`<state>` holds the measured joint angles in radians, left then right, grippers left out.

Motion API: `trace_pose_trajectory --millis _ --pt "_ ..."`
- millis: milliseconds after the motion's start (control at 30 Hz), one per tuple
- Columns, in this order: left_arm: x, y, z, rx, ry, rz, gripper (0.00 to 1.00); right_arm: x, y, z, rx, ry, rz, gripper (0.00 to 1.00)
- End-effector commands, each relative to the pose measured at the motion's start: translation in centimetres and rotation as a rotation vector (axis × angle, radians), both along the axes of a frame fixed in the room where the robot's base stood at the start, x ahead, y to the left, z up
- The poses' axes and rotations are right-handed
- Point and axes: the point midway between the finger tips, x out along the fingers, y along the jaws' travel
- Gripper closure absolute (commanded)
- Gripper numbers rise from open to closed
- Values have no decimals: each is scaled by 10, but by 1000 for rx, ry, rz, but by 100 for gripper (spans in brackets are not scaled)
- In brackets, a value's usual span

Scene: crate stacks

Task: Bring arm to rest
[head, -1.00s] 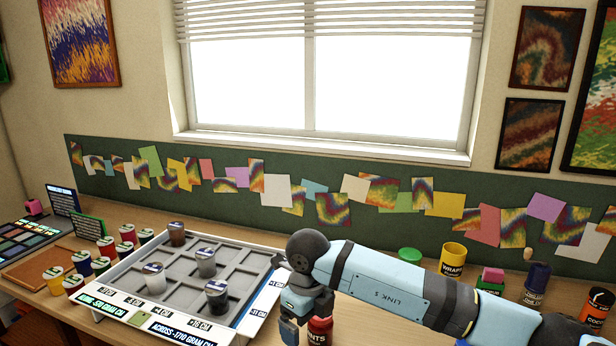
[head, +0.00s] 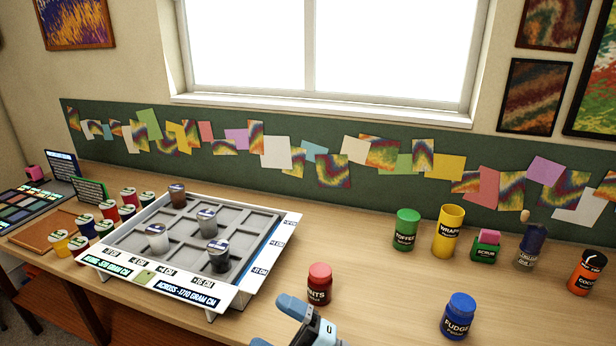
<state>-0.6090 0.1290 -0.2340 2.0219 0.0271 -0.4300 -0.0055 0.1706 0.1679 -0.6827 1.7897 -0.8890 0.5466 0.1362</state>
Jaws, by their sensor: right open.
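My right gripper (head: 308,318) shows only in part at the bottom edge of the head view, in front of the table's near side. Its light blue and dark finger parts stand apart, with nothing seen between them. It is below and just left of the red-lidded jar (head: 319,285), and I cannot tell how close it is in depth. The rest of the right arm is out of the picture. My left gripper is not in view.
A white-rimmed tray (head: 262,273) with grey compartments holds several small cups. Several coloured pots (head: 128,199) stand left of it. A blue jar (head: 458,316), green jar (head: 406,230) and yellow tube (head: 448,231) stand on the right.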

Motion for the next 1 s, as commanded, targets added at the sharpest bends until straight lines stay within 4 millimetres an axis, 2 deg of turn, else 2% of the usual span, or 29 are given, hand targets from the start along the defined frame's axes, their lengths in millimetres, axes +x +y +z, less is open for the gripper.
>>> trace_pose_trajectory --millis 33,133,267,300,400,500,700,733,800,1000 --pt "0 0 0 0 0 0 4 3 -21 -16 63 136 -94 4" --pt "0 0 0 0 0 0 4 7 -67 -53 164 404 -277 4" --pt "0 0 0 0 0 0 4 -7 -128 -117 249 761 -497 4" --pt "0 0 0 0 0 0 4 -17 -146 -138 265 866 -555 4" --pt "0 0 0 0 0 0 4 -45 -180 -181 290 1088 -667 4" --pt "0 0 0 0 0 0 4 -75 -205 -214 299 1268 -746 4" --pt "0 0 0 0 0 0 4 -140 -242 -264 299 1574 -857 4" --pt "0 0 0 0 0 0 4 -151 -247 -270 298 1617 -870 4" --pt "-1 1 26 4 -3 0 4 -147 -247 -242 297 1606 -867 4" --pt "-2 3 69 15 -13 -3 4 -148 -249 -200 289 1589 -870 4"
